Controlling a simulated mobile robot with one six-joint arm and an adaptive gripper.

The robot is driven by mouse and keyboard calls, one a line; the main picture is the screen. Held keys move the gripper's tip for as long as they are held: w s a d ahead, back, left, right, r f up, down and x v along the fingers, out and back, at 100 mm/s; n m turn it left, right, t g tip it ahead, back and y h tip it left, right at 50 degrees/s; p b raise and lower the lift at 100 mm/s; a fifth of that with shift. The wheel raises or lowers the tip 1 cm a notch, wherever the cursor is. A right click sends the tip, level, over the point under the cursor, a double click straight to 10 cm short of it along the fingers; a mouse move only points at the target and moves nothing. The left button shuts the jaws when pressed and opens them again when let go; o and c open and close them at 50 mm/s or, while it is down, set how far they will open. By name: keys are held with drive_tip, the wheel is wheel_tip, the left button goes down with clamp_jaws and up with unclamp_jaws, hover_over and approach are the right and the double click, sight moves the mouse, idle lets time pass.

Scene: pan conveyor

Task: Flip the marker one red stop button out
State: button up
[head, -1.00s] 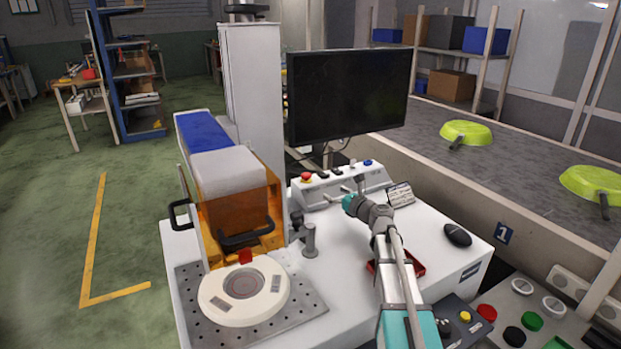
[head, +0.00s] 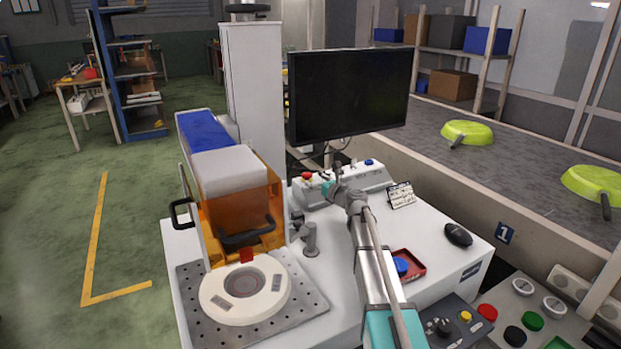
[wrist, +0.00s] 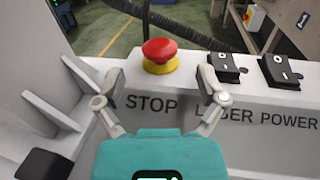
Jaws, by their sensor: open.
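The red stop button (wrist: 160,51) is a red mushroom head on a yellow base, on the white control box above the word STOP. In the head view the button (head: 306,176) is at the left end of the control box (head: 352,183), below the monitor. My gripper (wrist: 160,88) is open and empty, with one finger on each side of the button's line. The button shows ahead of the fingertips, apart from them. In the head view my gripper (head: 335,187) is near the box, right of the button.
Two black rocker switches (wrist: 225,68) sit right of the button, the second above LASER POWER. A monitor (head: 348,95) stands behind the box. The orange-sided machine (head: 240,205) is to the left. A small sign (head: 401,195) and a mouse (head: 458,235) are to the right.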

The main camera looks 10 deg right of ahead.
sight(310, 177)
drive_tip(key=shift+x, duration=1.85)
clamp_jaws()
drive_tip(key=shift+r+p, duration=0.85)
drive_tip(key=shift+p, duration=0.1)
unclamp_jaws()
drive_tip(key=shift+s, duration=0.1)
drive_tip(key=v, duration=1.2)
